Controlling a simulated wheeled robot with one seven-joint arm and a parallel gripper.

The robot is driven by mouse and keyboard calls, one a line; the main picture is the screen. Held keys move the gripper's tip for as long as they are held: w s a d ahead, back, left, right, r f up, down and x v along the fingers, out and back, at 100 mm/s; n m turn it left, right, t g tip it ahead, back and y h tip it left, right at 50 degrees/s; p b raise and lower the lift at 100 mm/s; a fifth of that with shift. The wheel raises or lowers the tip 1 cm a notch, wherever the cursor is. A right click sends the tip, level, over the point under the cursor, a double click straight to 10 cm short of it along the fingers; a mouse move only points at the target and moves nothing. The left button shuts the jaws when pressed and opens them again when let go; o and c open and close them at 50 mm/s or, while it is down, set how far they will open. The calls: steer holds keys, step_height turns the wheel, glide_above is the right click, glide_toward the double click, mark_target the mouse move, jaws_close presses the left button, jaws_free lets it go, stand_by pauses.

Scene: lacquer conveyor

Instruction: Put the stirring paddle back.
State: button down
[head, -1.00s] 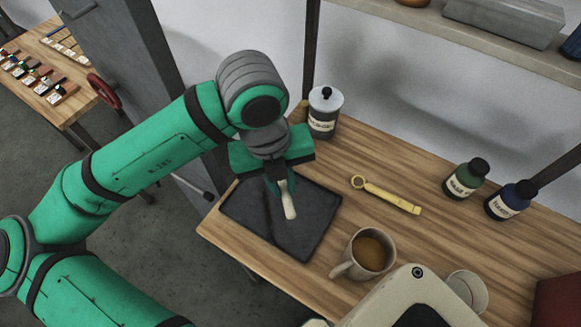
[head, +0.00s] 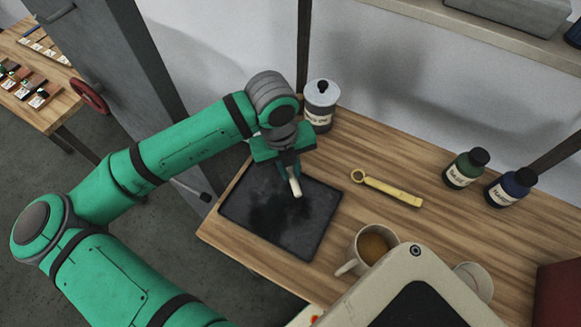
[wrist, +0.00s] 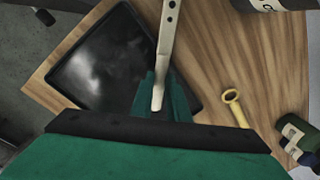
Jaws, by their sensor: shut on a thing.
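The stirring paddle (head: 296,188), a pale cream stick, is held in my gripper (head: 288,164) and hangs down over the far part of the black tray (head: 230,213). In the wrist view the paddle (wrist: 168,38) shows as a long pale strip with small holes, running up from between the green fingers of my gripper (wrist: 160,98). My gripper is shut on it. The tray (wrist: 75,65) lies flat on the wooden bench. I cannot tell whether the paddle's lower end touches the tray.
A lidded, labelled jar (head: 320,106) stands behind my gripper. A yellow ring-ended tool (head: 388,188) lies to the right. A mug of brown liquid (head: 366,249) stands in front.

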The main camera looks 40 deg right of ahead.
steer(key=shift+f, duration=0.25)
steer(key=shift+f, duration=0.5)
steer(key=c, duration=1.7)
jaws_free()
steer(key=r, duration=0.4)
steer(key=a+r, duration=0.1)
steer(key=r, duration=0.8)
steer(key=shift+w+a, duration=0.15)
steer(key=shift+w, duration=0.05)
steer(key=shift+w, duration=0.1)
